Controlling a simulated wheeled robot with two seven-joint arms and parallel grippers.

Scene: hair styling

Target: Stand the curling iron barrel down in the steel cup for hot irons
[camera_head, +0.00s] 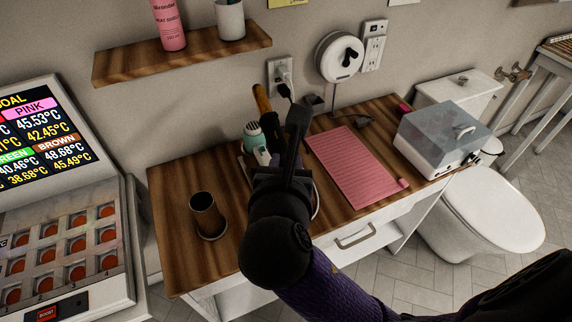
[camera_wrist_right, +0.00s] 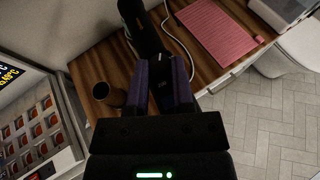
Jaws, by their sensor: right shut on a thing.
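The steel cup (camera_head: 207,222) stands upright on the left part of the wooden counter, with its dark open top facing up. It also shows left of my fingers in the right wrist view (camera_wrist_right: 108,97). My right gripper (camera_wrist_right: 166,68) is over the counter, right of and behind the cup. It is shut on a black object (camera_wrist_right: 142,28), which looks like the curling iron. In the head view a black part of this object (camera_head: 299,117) shows beyond the gripper. My arm and gripper hide much of it, and I cannot make out the barrel. My left gripper is out of view.
A pink mat (camera_head: 352,160) lies right of the gripper, and a clear-lidded white box (camera_head: 440,140) stands beyond it. A white cord (camera_wrist_right: 183,40) runs beside the gripper. A display unit (camera_head: 60,210) stands left.

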